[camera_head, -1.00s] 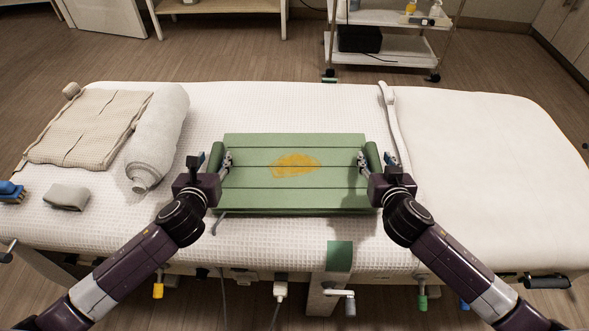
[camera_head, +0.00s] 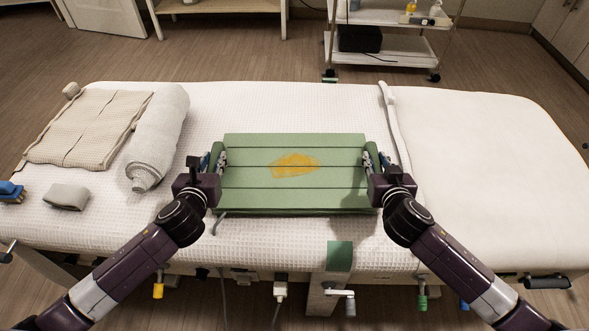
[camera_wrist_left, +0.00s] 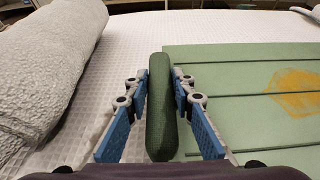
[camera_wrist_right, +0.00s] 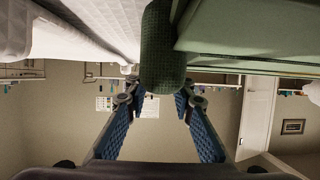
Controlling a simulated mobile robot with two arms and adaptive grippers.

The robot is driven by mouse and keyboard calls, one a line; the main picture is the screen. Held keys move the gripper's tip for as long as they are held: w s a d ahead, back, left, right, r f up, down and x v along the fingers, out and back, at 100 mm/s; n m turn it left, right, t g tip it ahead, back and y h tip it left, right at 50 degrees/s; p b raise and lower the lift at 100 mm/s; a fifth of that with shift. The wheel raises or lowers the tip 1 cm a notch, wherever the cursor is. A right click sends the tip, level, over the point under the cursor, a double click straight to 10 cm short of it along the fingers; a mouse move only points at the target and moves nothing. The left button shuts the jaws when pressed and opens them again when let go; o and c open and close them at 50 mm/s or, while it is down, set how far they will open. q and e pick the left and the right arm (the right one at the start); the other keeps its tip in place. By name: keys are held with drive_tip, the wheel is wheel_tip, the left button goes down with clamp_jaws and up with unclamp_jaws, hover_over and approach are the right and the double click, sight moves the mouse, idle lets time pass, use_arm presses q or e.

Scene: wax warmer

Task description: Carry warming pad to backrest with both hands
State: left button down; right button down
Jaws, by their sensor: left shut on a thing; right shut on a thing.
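The green warming pad (camera_head: 295,190), with a yellow patch on top, lies flat over the middle of the white couch. A dark green padded roll runs along each short side. My left gripper (camera_head: 219,158) is shut on the left roll, which the left wrist view shows upright between its blue-padded fingers (camera_wrist_left: 160,85). My right gripper (camera_head: 374,158) is shut on the right roll, seen between the fingers (camera_wrist_right: 160,85) in the right wrist view. The plain white section at the right (camera_head: 480,180) looks like the backrest. I cannot tell whether the pad touches the couch.
A rolled towel (camera_head: 160,130), a folded beige pad (camera_head: 88,128) and a small grey cloth (camera_head: 67,196) lie at the left. A white raised strip (camera_head: 392,125) crosses the couch between the pad and the right section. A trolley (camera_head: 385,48) stands behind.

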use_arm(q)
drive_tip(key=shift+r, duration=0.2)
use_arm(e)
drive_tip(key=shift+r, duration=0.2)
